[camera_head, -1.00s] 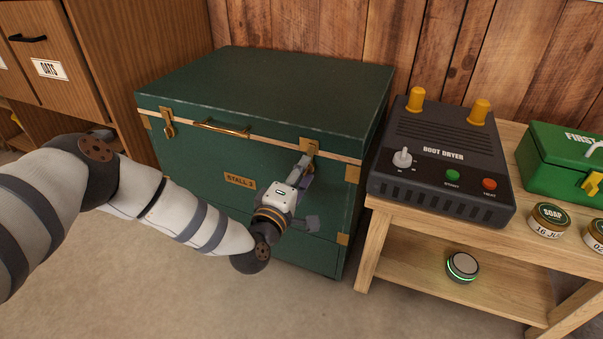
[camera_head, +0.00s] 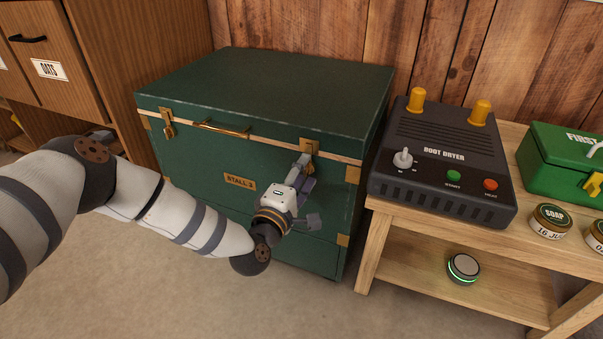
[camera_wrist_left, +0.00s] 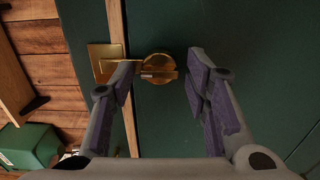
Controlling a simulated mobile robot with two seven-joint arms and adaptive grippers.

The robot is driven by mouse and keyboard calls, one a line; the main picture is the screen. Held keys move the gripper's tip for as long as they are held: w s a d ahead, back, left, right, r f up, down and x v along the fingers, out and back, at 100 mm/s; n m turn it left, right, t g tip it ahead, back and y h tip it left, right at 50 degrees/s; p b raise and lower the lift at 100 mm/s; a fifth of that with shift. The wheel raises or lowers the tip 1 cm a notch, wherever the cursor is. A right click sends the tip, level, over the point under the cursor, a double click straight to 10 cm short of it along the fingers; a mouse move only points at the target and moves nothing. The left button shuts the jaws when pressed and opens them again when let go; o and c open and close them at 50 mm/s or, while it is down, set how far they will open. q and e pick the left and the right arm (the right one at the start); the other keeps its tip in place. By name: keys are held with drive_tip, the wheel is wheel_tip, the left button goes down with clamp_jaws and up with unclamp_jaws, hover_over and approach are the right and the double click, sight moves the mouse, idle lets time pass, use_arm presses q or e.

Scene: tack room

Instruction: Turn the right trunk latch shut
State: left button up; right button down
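The green trunk (camera_head: 215,165) stands against the wood wall with its lid down. Its right latch (camera_head: 309,146) is brass, at the lid seam near the right front corner. In the left wrist view, the round latch knob (camera_wrist_left: 158,66) has a flat bar pointing toward the brass plate (camera_wrist_left: 104,60) across the pale trim. My left gripper (camera_head: 305,166) is at the trunk front, just below the latch. In the left wrist view its fingers (camera_wrist_left: 162,78) are spread on either side of the knob, the left finger closer; contact cannot be told. The right gripper is out of view.
The left latch (camera_head: 168,128) and a brass handle (camera_head: 222,130) are on the trunk front. A boot dryer (camera_head: 445,160) stands on a wooden bench (camera_head: 400,220) to the right, close to the trunk. Bare floor (camera_head: 180,290) lies in front.

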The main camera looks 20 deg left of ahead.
use_arm(q)
drive_tip(key=shift+a, duration=0.1)
drive_tip(key=s, duration=1.2)
drive_tip(key=shift+a, duration=0.2)
